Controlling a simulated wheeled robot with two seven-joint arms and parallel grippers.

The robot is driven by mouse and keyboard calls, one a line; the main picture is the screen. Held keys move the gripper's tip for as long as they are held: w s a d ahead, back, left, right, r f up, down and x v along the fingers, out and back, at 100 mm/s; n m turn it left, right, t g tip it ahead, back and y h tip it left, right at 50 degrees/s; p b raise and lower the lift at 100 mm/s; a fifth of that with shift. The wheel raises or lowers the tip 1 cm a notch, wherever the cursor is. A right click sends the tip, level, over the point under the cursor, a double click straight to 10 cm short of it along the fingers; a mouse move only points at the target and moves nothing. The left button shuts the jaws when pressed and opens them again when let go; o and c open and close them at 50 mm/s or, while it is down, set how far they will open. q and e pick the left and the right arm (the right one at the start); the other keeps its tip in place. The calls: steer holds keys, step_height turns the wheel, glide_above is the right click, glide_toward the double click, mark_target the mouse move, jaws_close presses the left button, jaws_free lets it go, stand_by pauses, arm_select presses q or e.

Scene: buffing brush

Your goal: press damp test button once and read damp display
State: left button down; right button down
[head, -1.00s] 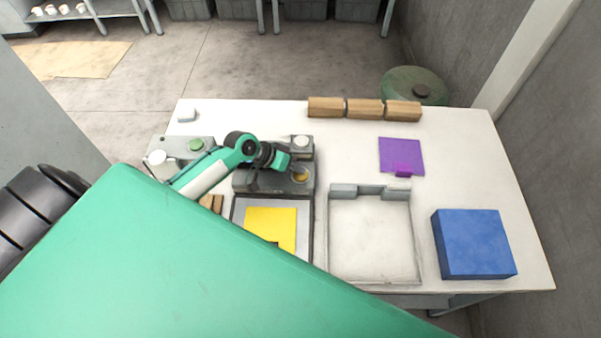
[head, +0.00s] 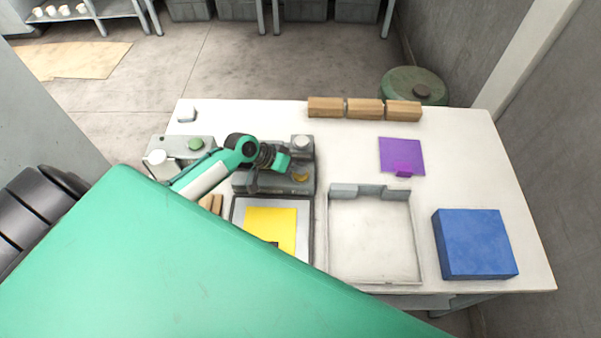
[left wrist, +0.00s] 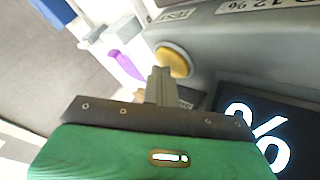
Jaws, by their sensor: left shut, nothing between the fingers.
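The grey damp tester (head: 275,184) stands at the table's left-centre, with a round yellow button (head: 301,177) on its top. My left gripper (head: 291,168) is at the button and partly covers it in the head view. In the left wrist view the shut, empty fingers (left wrist: 158,86) are beside the yellow button (left wrist: 174,60); whether they touch it I cannot tell. A dark display (left wrist: 265,125) shows a large white percent sign there; any digits are out of frame or hidden. My right gripper is not in view.
A yellow sheet (head: 270,228) lies in front of the tester. A shallow white tray (head: 371,276), a blue block (head: 474,244) and a purple piece (head: 401,155) are to the right. Wooden blocks (head: 365,109) line the back edge. My own green arm covers the lower left.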

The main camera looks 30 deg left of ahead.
arm_select(q)
steer(key=shift+s+f, duration=0.25)
steer(key=shift+f, duration=0.2)
stand_by(0.3)
steer(key=shift+w+a+r+p, duration=0.1)
steer(key=shift+w+r+p, duration=0.1)
steer(key=shift+r+p, duration=0.25)
steer(key=shift+w+r+p, duration=0.15)
steer(key=shift+r+p, duration=0.15)
steer(key=shift+r, duration=0.35)
step_height(320, 180, up, 5)
steer(key=p, duration=0.4)
stand_by(0.5)
